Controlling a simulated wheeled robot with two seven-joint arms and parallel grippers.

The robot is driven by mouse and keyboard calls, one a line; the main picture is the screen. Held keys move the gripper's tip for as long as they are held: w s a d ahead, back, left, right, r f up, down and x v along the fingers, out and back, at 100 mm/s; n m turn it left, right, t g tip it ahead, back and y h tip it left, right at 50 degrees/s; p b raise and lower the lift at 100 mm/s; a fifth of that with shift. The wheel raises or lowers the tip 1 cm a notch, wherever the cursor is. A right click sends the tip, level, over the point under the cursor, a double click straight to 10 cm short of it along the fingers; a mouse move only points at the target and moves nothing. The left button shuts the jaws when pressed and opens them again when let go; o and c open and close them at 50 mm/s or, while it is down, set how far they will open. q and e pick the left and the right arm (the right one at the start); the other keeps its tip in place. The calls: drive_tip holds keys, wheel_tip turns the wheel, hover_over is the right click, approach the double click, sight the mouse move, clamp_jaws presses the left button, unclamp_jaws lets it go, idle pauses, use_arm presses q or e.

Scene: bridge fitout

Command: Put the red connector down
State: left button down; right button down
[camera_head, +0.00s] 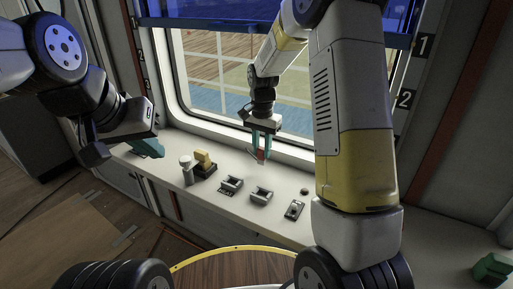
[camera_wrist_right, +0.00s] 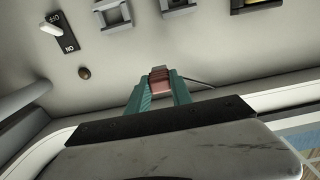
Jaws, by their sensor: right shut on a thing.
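The red connector (camera_head: 261,155) is held between the teal fingers of my right gripper (camera_head: 261,150), close to the white counter (camera_head: 228,206). In the right wrist view the connector (camera_wrist_right: 160,79) sits between the fingertips of the right gripper (camera_wrist_right: 160,90). A thin dark cable runs beside it. I cannot tell whether the connector touches the counter. My left gripper (camera_head: 148,148) has teal fingers and hangs at the left over the counter's end; its opening is not clear.
Two grey cradle-like brackets (camera_head: 231,184) (camera_head: 262,195) stand on the counter. A switch (camera_head: 294,209) and a small round knob (camera_head: 304,191) are to their right. A yellow-topped block (camera_head: 204,160) and a grey-white cylinder (camera_head: 186,169) stand left. A green object (camera_head: 491,268) lies far right.

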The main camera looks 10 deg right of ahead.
sight(262, 157)
drive_tip(key=shift+w+f, duration=0.1)
drive_tip(key=shift+w, duration=0.2)
drive_tip(key=shift+f, duration=1.7)
drive_tip(key=shift+f, duration=0.15)
drive_tip(key=c, duration=1.1)
unclamp_jaws()
drive_tip(key=shift+c, duration=0.2)
